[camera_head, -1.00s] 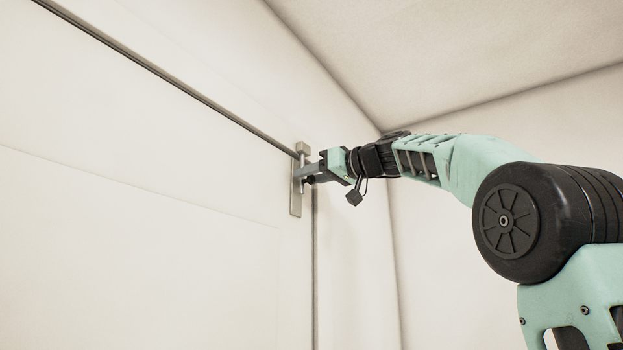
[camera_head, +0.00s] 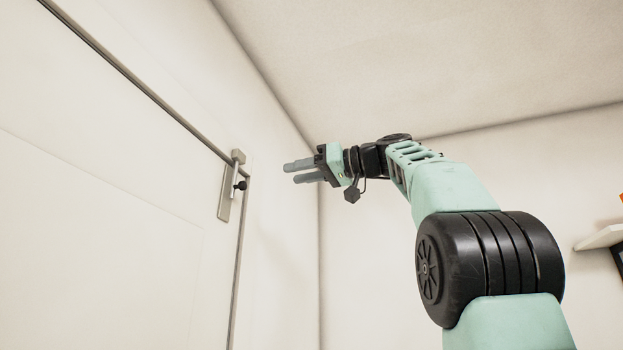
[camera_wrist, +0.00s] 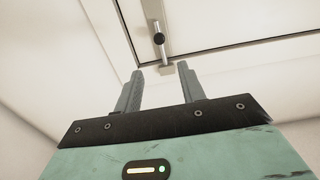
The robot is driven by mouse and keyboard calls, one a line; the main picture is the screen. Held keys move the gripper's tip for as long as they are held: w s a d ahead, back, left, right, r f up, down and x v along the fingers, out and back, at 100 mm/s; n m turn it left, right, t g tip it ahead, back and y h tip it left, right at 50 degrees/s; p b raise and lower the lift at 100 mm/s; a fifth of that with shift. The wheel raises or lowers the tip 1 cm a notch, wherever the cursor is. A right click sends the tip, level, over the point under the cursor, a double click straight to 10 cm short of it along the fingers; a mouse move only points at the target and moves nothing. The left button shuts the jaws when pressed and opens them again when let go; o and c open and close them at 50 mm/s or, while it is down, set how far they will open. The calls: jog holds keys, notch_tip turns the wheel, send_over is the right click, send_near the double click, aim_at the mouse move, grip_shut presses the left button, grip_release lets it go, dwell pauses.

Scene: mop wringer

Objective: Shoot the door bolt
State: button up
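The door bolt (camera_head: 231,186) is a metal plate with a rod and a small black knob (camera_head: 241,185), mounted at the upper corner of the white door (camera_head: 110,200). The rod's upper end reaches up to the door frame, at a block there. In the wrist view the bolt (camera_wrist: 156,25) and its black knob (camera_wrist: 159,39) show beyond my fingertips. My gripper (camera_head: 291,173) is open and empty. It is apart from the bolt, to its right in the head view. Whether the rod's end sits fully inside the block is too small to tell.
The metal door frame edge (camera_head: 140,83) runs along the door's top and down its right side. A wall and ceiling (camera_head: 400,60) lie around my arm. A white shelf (camera_head: 602,238) juts out at the far right. The space between my gripper and the door is clear.

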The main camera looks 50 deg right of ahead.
jog(key=shift+v, duration=1.3)
